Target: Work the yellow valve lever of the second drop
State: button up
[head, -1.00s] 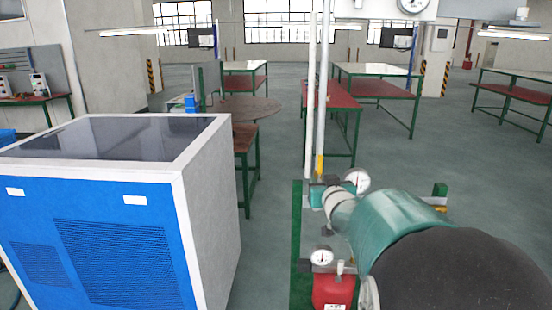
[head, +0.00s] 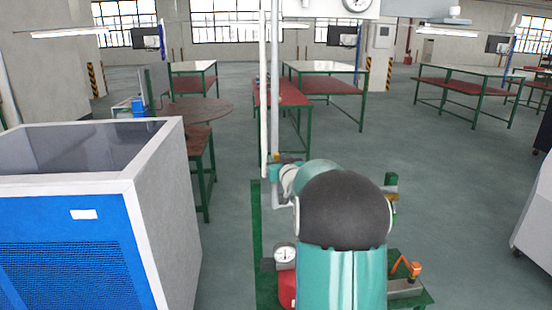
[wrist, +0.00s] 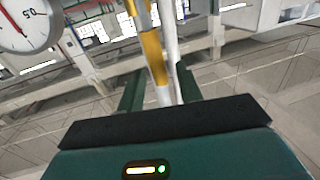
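In the wrist view, my gripper (wrist: 157,80) shows two dark green fingers spread apart with a gap between them. A white pipe with a yellow section (wrist: 152,50) lies in line with this gap, beyond the palm. I cannot tell whether the yellow section is the lever, or how far it is from the fingers. In the head view, two slim pale vertical pipes (head: 264,90) stand ahead, with a small yellow-orange part (head: 285,158) near the lower end, just beyond my arm. My teal and black arm (head: 345,205) hides my fingers and much of what is behind it.
A blue and white cabinet (head: 160,200) stands close at left. A dial gauge (head: 285,254) and an orange handle on a grey block (head: 408,268) are low near my arm. Another gauge (wrist: 25,22) fills the wrist view's upper left corner. Workbenches (head: 325,85) stand behind; floor at right is open.

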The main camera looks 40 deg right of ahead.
jog(key=shift+x, duration=1.05)
grip_shut()
jog(key=shift+s+d, duration=0.15)
jog(key=s+d+f+m+h, duration=0.2)
jog(key=d+f+m, duration=0.1)
jog(key=m, duration=0.7)
jog(key=s+d+f+m+h, duration=0.2)
jog(key=f+m, duration=0.4)
jog(key=m, duration=0.4)
jog(key=shift+s+d+f, duration=0.25)
jog(key=shift+s+d, duration=0.35)
jog(key=shift+d, duration=0.6)
jog(key=shift+m+h, duration=0.3)
jog(key=shift+f, duration=0.1)
